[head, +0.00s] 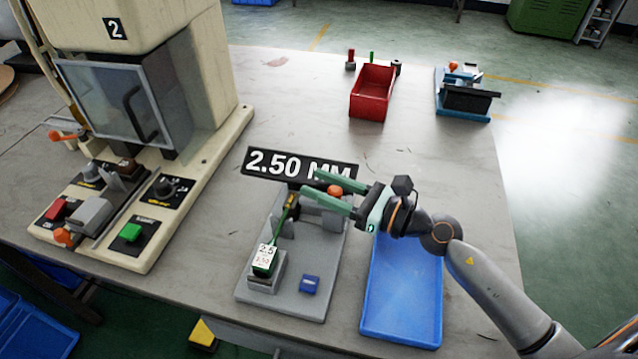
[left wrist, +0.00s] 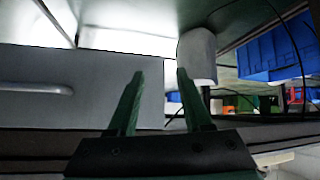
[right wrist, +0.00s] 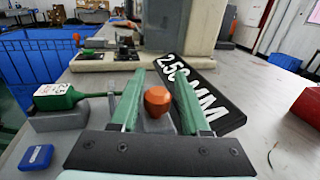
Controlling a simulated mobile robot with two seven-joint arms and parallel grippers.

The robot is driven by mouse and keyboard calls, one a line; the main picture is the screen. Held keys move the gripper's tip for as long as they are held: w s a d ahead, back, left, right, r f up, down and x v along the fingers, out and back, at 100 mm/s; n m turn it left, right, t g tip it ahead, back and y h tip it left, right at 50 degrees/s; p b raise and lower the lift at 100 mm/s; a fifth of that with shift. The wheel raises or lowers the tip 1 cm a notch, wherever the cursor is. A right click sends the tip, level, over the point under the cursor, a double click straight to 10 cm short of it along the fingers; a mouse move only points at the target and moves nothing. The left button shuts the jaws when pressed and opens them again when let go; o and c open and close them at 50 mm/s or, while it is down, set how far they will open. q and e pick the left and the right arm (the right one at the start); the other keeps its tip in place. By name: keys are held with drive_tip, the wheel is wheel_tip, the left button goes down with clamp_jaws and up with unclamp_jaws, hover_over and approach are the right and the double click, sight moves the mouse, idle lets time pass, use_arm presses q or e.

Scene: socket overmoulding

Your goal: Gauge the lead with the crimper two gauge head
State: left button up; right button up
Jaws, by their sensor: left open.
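The gauge stand is a grey plate (head: 305,301) in front of a black "2.50 MM" sign (head: 262,163). On it a green gauge piece (head: 264,264) with a white 2.5 label rests on a grey block; it also shows in the right wrist view (right wrist: 57,99). An orange knob (head: 335,190) stands at the stand's back. My right gripper (head: 322,187) is open, its green fingers on either side of the knob (right wrist: 157,101), with gaps visible. My left gripper (left wrist: 154,75) is open and empty, outside the head view. I cannot make out a lead.
Crimper two (head: 150,35), with a clear guard and buttons, stands at the left. A blue tray (head: 402,298) lies under my right arm. A red bin (head: 372,92) and a blue-based fixture (head: 463,98) are at the back. A small blue block (head: 309,284) sits on the plate.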

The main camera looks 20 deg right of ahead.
drive_tip(key=shift+o, duration=1)
drive_tip(key=shift+a, duration=0.1)
drive_tip(key=shift+s+d+f, duration=0.1)
drive_tip(key=shift+s+d, duration=0.15)
drive_tip(key=shift+d, duration=0.05)
drive_tip(key=b+v, duration=0.3)
drive_tip(key=v, duration=0.8)
drive_tip(key=shift+s+d, duration=0.25)
drive_tip(key=shift+s, duration=0.05)
drive_tip(key=shift+a, duration=0.1)
